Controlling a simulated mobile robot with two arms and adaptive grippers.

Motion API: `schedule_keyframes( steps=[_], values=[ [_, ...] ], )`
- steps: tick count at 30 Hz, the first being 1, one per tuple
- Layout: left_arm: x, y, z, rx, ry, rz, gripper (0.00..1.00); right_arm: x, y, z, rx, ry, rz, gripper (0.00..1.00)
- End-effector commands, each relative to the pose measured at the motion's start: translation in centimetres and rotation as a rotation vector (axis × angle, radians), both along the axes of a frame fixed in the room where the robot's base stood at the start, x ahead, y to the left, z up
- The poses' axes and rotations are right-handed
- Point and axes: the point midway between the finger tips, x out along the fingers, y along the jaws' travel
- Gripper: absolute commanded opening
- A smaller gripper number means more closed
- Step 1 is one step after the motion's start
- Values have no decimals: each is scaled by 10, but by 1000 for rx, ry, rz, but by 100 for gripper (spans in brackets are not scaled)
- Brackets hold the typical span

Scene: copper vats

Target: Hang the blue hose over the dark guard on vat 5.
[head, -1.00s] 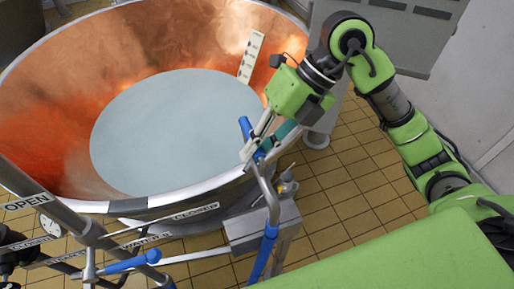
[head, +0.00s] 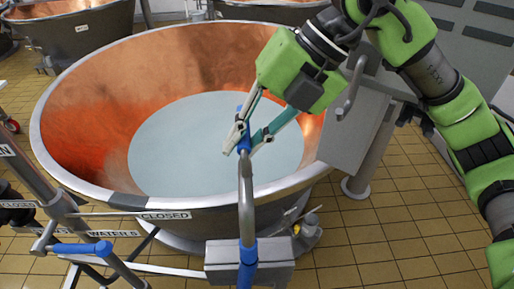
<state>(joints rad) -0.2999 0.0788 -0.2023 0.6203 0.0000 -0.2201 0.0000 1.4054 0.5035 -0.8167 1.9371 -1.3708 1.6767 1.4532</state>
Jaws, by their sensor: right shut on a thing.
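A large copper vat (head: 80,110) with pale liquid inside stands in the middle of the head view. A dark guard (head: 126,204) covers a short piece of its near rim. My right gripper (head: 246,143) is shut on the blue hose (head: 247,250), at the blue piece near the top of its bent metal pipe. The pipe stands upright in front of the near rim, right of the guard and apart from it in the picture. The lower hose runs out of the bottom edge. My left gripper is not in view.
Metal pipes with a blue lever (head: 85,249) and CLOSED and WATER labels stand at the lower left, in front of the vat. A grey box (head: 250,262) sits behind the hose. A grey cabinet (head: 352,130) stands at right. Tiled floor (head: 400,225) is clear at right.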

Motion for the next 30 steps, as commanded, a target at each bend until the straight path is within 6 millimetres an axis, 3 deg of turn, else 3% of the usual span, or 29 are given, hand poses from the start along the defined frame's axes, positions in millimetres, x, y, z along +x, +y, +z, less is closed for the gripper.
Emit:
schedule_keyframes(
  steps=[8, 30],
  values=[
    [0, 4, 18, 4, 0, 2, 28, 0, 1, 21, 4, -1, -1, 0],
    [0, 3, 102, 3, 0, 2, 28, 0, 1, 117, 4, -2, 0, 0]
  ],
)
